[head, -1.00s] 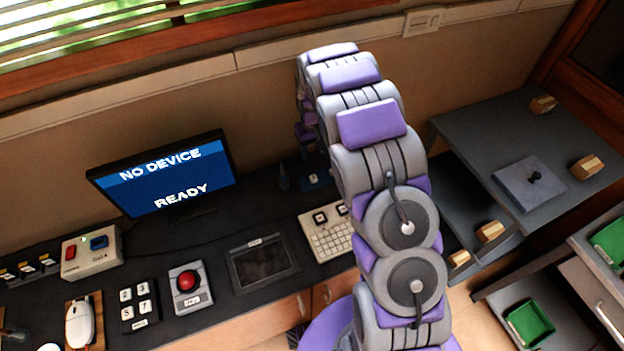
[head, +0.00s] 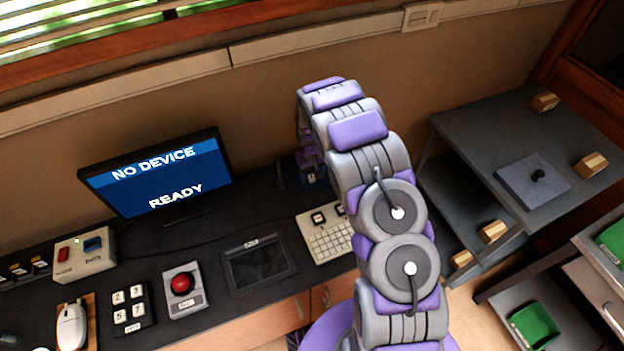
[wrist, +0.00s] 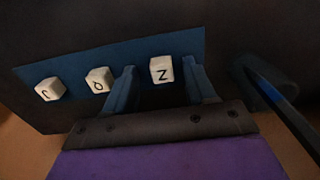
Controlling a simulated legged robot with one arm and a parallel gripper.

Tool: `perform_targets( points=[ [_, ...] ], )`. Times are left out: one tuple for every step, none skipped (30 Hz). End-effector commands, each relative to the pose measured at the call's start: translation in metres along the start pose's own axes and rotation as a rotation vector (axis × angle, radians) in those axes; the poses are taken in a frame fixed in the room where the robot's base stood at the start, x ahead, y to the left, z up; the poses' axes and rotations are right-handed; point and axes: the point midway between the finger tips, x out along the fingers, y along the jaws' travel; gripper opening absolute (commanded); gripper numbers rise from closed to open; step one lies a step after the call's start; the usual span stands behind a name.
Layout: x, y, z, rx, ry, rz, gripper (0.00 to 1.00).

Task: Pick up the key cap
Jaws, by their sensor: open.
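In the wrist view, a white key cap marked Z (wrist: 162,70) sits on a blue mat (wrist: 60,72). My gripper (wrist: 160,68) is open, with one blue finger to each side of the Z cap in the picture and a visible gap on both sides. I cannot tell how far the fingertips are above the mat. Two more white caps, one that looks like J (wrist: 50,89) and one like Q (wrist: 98,80), sit to the left. In the head view, the blue mat (head: 314,180) shows only partly behind my arm, and my gripper is mostly hidden there.
A dark rod-like tool (wrist: 275,95) stands right of the mat in the wrist view. The head view shows a white keyboard (head: 327,236), a dark tablet (head: 258,267), a monitor (head: 160,175) and a red-button box (head: 184,288) on the desk. A wall stands close behind.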

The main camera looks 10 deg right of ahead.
Motion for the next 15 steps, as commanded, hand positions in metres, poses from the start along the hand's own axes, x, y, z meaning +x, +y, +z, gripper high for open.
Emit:
perform_targets(
  points=[
    [0.0004, -0.0004, -0.0001, 0.0, 0.0, 0.0, 0.55],
    [0.0001, -0.0005, 0.0, 0.0, 0.0, 0.0, 0.55],
    [-0.0002, -0.0005, 0.0001, 0.0, 0.0, 0.0, 0.55],
    [-0.0003, -0.0005, 0.0001, 0.0, 0.0, 0.0, 0.55],
    [-0.0003, -0.0005, 0.0001, 0.0, 0.0, 0.0, 0.55],
    [-0.0003, -0.0005, 0.0, 0.0, 0.0, 0.0, 0.52],
    [-0.0002, -0.0005, 0.0001, 0.0, -0.001, 0.0, 0.5],
    [-0.0002, -0.0005, 0.0001, 0.0, -0.001, 0.0, 0.47],
    [-0.0002, -0.0004, 0.0, 0.0, -0.001, 0.0, 0.43],
    [-0.0001, -0.0004, 0.0001, 0.0, -0.001, 0.0, 0.4],
    [-0.0001, -0.0004, 0.0001, 0.0, -0.001, 0.0, 0.37],
    [-0.0001, -0.0004, 0.0001, 0.0, -0.001, 0.0, 0.33],
    [-0.0002, -0.0004, 0.0002, 0.0, -0.001, 0.0, 0.3],
    [-0.0002, -0.0004, 0.0002, 0.0, -0.001, 0.0, 0.28],
    [-0.0001, -0.0004, 0.0003, 0.0, -0.001, 0.0, 0.24]
  ],
)
